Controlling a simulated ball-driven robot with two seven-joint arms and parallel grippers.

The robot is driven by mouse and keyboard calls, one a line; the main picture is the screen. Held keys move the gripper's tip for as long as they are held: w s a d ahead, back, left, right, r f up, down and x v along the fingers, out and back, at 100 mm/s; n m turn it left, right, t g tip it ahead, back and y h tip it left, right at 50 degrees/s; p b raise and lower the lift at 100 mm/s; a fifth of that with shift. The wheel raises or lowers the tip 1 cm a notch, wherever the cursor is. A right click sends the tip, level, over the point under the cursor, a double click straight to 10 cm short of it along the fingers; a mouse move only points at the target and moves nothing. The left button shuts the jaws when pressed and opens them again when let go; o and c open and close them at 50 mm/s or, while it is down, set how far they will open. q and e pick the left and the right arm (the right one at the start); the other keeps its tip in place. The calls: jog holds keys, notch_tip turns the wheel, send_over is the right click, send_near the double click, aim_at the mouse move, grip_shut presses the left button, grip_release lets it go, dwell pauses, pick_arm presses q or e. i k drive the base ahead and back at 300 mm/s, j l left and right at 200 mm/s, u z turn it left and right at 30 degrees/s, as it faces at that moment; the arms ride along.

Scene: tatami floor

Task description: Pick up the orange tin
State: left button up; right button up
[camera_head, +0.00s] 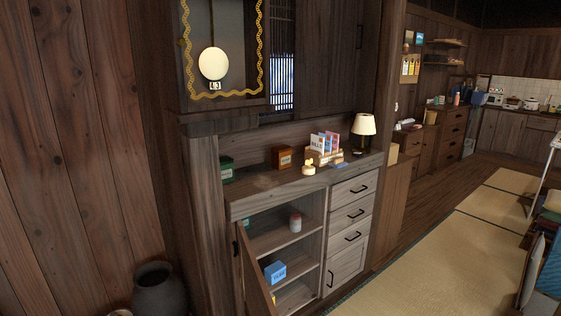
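An orange-brown box-shaped tin (282,158) with a pale label stands upright on the top of the wooden cabinet (262,196), towards its back. It is the closest match to the orange tin. A green tin (227,168) stands to its left near the side wall, partly cut off by the wooden post. Neither of my grippers is in view, so nothing is seen touching the tin.
To the right of the tin are a small yellow object (308,168), books (325,148) and a lit lamp (364,126).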

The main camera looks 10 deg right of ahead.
aim_at(280, 155)
jog(key=u, duration=0.3)
jog(key=i+l+u, duration=0.25)
jog(key=l, duration=0.15)
jog(key=l+u, duration=0.2)
jog(key=l, duration=0.2)
jog(key=i+l+u, duration=0.25)
jog(key=l, duration=0.2)
jog(key=k, duration=0.1)
